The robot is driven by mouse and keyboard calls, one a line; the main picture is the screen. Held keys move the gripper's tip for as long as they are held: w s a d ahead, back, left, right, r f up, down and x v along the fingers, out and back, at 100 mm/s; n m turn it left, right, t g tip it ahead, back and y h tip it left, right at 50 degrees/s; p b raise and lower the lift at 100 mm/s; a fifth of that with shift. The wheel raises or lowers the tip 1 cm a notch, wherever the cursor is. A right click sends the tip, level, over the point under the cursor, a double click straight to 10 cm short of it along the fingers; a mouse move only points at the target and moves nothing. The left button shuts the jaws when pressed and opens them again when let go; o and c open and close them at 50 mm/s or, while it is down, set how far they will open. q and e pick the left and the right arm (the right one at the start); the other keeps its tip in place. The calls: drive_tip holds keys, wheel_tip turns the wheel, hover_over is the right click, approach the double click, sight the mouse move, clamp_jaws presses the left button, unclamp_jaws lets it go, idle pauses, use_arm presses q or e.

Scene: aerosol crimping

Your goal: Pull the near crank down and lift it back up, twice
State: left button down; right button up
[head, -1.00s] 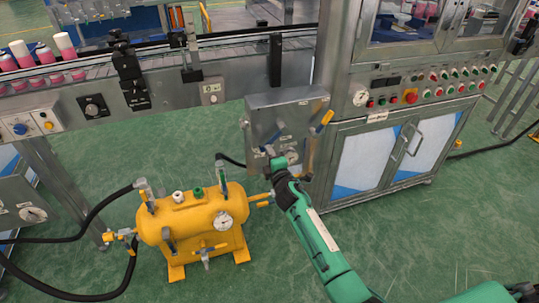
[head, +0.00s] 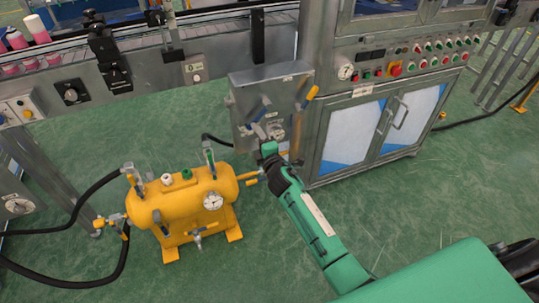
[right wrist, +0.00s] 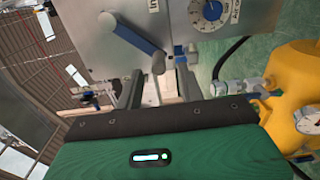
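A grey metal box (head: 240,88) on the machine front carries a blue-handled crank (head: 260,112) on its face and a yellow-handled lever (head: 307,97) at its right edge. I cannot tell for certain which is the near crank. The blue handle also shows large in the right wrist view (right wrist: 135,36), slanting down to the right. My right gripper (head: 273,132) is at the lower front of the box. In the right wrist view its two fingers (right wrist: 160,88) stand apart, just below the blue handle's lower end, with nothing clearly held. My left gripper is not in view.
A yellow tank (head: 185,206) with a gauge, valves and black hoses stands left of my right arm. A cabinet (head: 353,135) with a button panel is on the right. A conveyor (head: 215,40) runs behind. The green floor in front is open.

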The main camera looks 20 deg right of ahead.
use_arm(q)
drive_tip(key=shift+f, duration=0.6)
use_arm(e)
drive_tip(key=s, duration=1)
drive_tip(key=shift+s+d, duration=0.15)
drive_tip(key=shift+s, duration=0.1)
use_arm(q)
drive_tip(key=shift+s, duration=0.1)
